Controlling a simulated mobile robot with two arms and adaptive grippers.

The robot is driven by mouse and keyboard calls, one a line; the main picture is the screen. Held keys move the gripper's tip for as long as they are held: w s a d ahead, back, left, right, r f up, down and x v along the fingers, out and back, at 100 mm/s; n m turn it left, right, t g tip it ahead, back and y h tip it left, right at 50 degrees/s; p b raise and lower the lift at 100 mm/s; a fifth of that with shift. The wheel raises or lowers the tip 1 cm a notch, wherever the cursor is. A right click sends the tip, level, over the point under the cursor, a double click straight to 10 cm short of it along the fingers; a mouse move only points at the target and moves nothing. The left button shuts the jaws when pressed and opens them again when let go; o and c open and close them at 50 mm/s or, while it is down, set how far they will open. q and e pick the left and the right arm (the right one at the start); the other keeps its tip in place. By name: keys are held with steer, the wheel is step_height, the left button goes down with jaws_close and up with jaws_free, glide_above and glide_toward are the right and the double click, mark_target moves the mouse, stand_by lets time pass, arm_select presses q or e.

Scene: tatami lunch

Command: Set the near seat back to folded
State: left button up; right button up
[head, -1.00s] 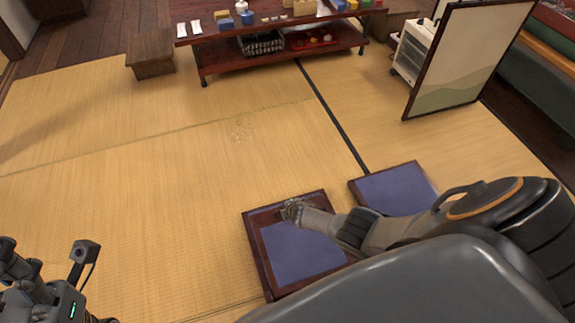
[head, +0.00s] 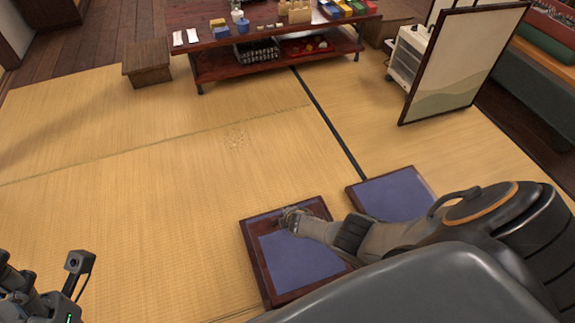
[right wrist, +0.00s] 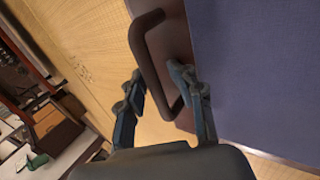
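The near seat (head: 300,262) is a dark wood frame with a blue pad, low on the tatami. Whether its back lies fully flat cannot be told from above. My right gripper (head: 288,216) is at its far edge, and my forearm covers part of its right side. In the right wrist view, a dark loop handle (right wrist: 142,48) stands on the seat's wooden edge, beside the blue pad (right wrist: 255,75). The fingers of my right gripper (right wrist: 155,72) are apart, with the handle's bar between them. Part of my left arm shows at the lower left; its fingers are out of view.
A second blue-padded seat (head: 397,192) lies just right of the near seat, partly behind my right arm. A low red table (head: 215,66), a wooden stool (head: 148,62) and a folding screen (head: 465,65) stand farther back. The tatami (head: 120,200) to the left is clear.

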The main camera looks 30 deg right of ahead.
steer(key=shift+d+r, duration=0.1)
steer(key=shift+d, duration=0.05)
steer(key=shift+d+r, duration=0.1)
steer(key=shift+r, duration=0.05)
steer(key=shift+s+r, duration=0.25)
steer(key=shift+r, duration=0.1)
steer(key=shift+s+a+r, duration=0.3)
steer(key=shift+s+r, duration=0.05)
steer(key=shift+r, duration=0.05)
steer(key=v, duration=0.9)
steer(key=shift+s+a+r, duration=0.15)
steer(key=shift+s+r, duration=0.05)
steer(key=shift+s, duration=0.05)
